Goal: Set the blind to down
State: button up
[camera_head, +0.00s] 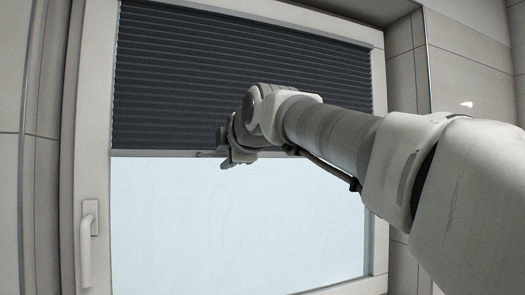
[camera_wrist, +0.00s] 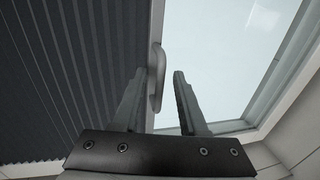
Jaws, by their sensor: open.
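A dark pleated blind (camera_head: 170,80) covers the upper half of the window, and clear pane shows below it. Its pale bottom rail (camera_head: 150,153) runs across the window at mid-height. In the wrist view the blind (camera_wrist: 60,70) fills the left side, and a pale grip tab (camera_wrist: 157,88) stands out from its rail. My gripper (camera_head: 227,160) is at the rail, near the middle of the window. In the wrist view my gripper (camera_wrist: 159,72) is open, with the tab between its fingers, closer to the left one. I cannot tell whether a finger touches it.
The white window frame (camera_head: 90,130) surrounds the pane, with a window handle (camera_head: 87,240) at its lower left. The pane (camera_head: 200,230) below the blind is free of objects. Tiled walls (camera_head: 470,60) stand on both sides.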

jog(key=shift+w+a, duration=0.15)
jog(key=shift+w, duration=0.1)
grip_shut()
dwell(1.4)
